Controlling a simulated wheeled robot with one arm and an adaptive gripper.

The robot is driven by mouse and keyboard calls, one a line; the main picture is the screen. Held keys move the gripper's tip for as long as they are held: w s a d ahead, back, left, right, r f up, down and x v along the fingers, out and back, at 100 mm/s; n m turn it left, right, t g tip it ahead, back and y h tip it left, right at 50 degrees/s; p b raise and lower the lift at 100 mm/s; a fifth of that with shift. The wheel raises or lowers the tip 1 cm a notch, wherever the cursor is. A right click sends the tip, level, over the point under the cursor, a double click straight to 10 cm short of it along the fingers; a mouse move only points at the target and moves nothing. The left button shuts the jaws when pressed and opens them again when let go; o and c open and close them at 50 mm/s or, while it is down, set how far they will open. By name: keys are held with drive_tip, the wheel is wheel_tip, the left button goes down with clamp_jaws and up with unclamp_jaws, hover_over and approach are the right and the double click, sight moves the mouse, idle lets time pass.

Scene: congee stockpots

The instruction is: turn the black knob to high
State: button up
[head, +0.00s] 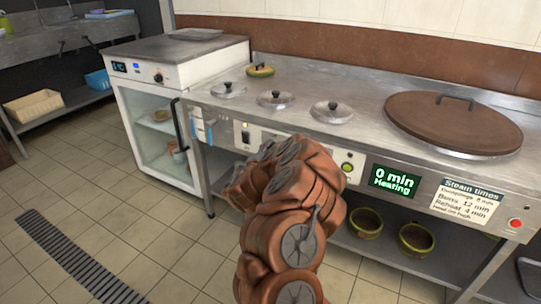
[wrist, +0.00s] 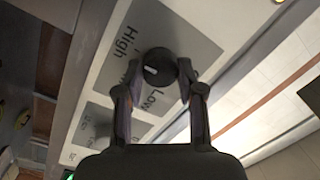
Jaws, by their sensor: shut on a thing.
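The black knob (wrist: 159,62) sits on a grey label plate in the wrist view, with a short white mark on its left part. The word "High" is printed up and left of it, and "Low" is printed below it. Another word to its left is partly hidden by a finger. My gripper (wrist: 158,74) is shut on the knob, with one finger on each side. In the head view my arm hides the knob and the gripper.
A steel counter (head: 330,75) carries several lidded wells and a large brown lid (head: 453,121). Its front holds a green display (head: 395,180) reading "0 min Heating" and a red button (head: 515,223). A glass-door cabinet (head: 160,140) stands left. The tiled floor in front is clear.

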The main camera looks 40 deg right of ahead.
idle(0.5)
drive_tip(key=o, duration=1.1)
drive_tip(key=shift+o, duration=0.2)
drive_tip(key=shift+a, duration=0.1)
drive_tip(key=v, duration=1.1)
drive_tip(key=shift+a, duration=0.4)
drive_tip(key=shift+s, duration=0.15)
